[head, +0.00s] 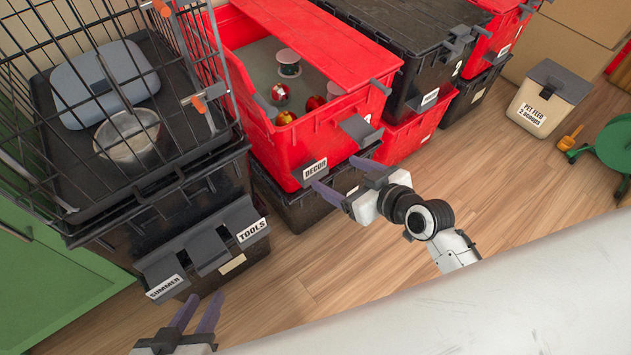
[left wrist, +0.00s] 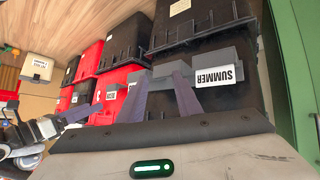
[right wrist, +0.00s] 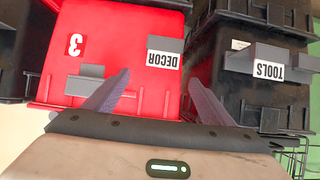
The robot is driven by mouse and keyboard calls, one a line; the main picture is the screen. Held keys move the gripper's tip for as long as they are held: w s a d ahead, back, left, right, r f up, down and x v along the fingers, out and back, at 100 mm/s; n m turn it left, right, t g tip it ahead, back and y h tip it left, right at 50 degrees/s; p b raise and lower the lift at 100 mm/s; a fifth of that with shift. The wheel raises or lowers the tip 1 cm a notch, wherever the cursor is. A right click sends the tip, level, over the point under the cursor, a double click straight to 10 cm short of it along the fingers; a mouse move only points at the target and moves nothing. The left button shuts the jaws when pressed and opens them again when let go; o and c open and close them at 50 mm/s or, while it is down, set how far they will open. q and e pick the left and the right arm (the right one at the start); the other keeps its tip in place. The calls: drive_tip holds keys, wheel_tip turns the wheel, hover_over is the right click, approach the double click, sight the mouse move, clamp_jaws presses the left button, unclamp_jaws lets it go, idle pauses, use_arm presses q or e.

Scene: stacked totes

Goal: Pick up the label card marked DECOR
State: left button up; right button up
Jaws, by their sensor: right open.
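The white DECOR label card (head: 315,168) sits on the front of the open red tote (head: 300,95), near its lower left corner. In the right wrist view the DECOR card (right wrist: 163,59) is upside down on the red tote's front (right wrist: 125,88), with a grey holder strip along one edge. My right gripper (head: 339,178) is open and empty in front of the tote, close to the card; in the right wrist view the card shows between and beyond its fingers (right wrist: 160,90). My left gripper (head: 197,312) is open and empty, low at the left, below the SUMMER and TOOLS labels.
A wire cage (head: 110,110) stands on black totes at the left, with SUMMER (head: 166,286) and TOOLS (head: 251,230) cards. Red ornaments and a ribbon spool (head: 288,62) lie in the red tote. Black and red totes stand right of it.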

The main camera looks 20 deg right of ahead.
sight(316, 165)
drive_tip(key=b+x, duration=0.1)
drive_tip(key=x, duration=0.3)
drive_tip(key=shift+w+a+f, duration=0.1)
drive_tip(key=shift+w, duration=0.2)
drive_tip(key=b+x, duration=0.2)
drive_tip(key=x, duration=0.3)
drive_tip(key=shift+s+a+f+b, duration=0.15)
drive_tip(key=shift+a+b, duration=0.05)
drive_tip(key=shift+b, duration=0.15)
drive_tip(key=shift+w, duration=0.2)
use_arm(q)
drive_tip(key=d+f, duration=0.1)
drive_tip(key=w+d+f+m+g, duration=0.1)
drive_tip(key=shift+w+d+f+g+h, duration=0.1)
drive_tip(key=shift+d+f+g+h, duration=0.05)
drive_tip(key=shift+f+g+h, duration=0.2)
use_arm(e)
drive_tip(key=shift+c, duration=0.6)
drive_tip(key=c, duration=1)
